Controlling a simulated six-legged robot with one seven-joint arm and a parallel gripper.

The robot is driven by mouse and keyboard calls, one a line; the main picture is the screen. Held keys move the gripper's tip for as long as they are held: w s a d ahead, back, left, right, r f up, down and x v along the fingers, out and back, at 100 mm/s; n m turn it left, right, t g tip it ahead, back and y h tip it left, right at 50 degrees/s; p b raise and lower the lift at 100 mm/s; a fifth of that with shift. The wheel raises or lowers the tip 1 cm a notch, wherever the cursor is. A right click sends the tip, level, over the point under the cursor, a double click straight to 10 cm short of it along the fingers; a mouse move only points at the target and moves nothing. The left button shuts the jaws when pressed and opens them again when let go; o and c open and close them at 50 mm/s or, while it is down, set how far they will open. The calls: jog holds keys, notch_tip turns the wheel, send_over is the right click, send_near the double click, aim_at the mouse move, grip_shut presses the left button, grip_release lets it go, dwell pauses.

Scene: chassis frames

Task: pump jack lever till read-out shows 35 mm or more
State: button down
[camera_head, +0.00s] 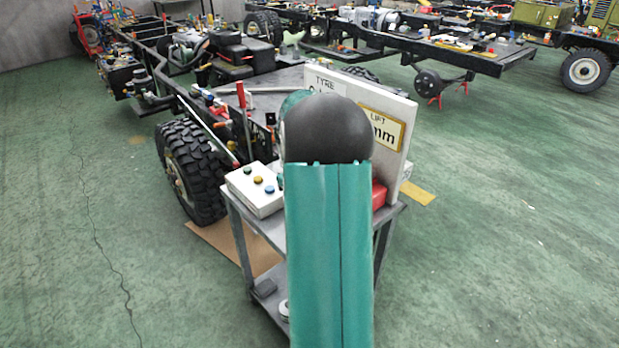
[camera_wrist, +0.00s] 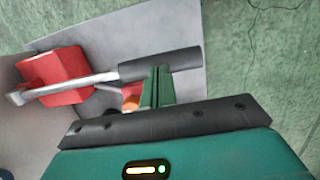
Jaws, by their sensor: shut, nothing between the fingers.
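The red jack (camera_wrist: 52,72) lies at the left of the wrist view, with a silver lever (camera_wrist: 80,88) running right to a dark cylindrical grip (camera_wrist: 165,64). My gripper (camera_wrist: 157,76) is shut and empty. Its green fingertips overlap the lower edge of the grip in the picture; I cannot tell whether they touch it. In the head view a red part (camera_head: 379,194), probably the jack, shows beside my arm. The read-out panel (camera_head: 386,130) shows "LIFT" and "mm"; its number is hidden behind my arm.
The jack stands on a grey trolley (camera_head: 390,212) with a white button box (camera_head: 256,190). A white board (camera_head: 400,160) rises behind. A chassis frame with a large tyre (camera_head: 190,172) is close at left. Green floor is free at right.

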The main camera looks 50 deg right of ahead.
jog(key=shift+h, duration=0.4)
jog(key=x, duration=0.3)
jog(key=w+x, duration=0.1)
jog(key=shift+s+a+f, duration=0.15)
jog(key=shift+a+f, duration=0.1)
jog(key=shift+f, duration=0.25)
jog(key=shift+s+a+f, duration=0.1)
jog(key=shift+a+f, duration=0.05)
jog(key=shift+f, duration=0.2)
jog(key=shift+w+r, duration=0.25)
jog(key=shift+r, duration=0.15)
jog(key=v, duration=1.4)
jog(key=shift+a+r, duration=0.25)
dwell(0.5)
jog(key=s+d+r+t+y, duration=0.3)
jog(key=s+d+r+t, duration=0.2)
jog(key=s+r, duration=0.3)
jog(key=v, duration=0.3)
jog(key=shift+r, duration=0.25)
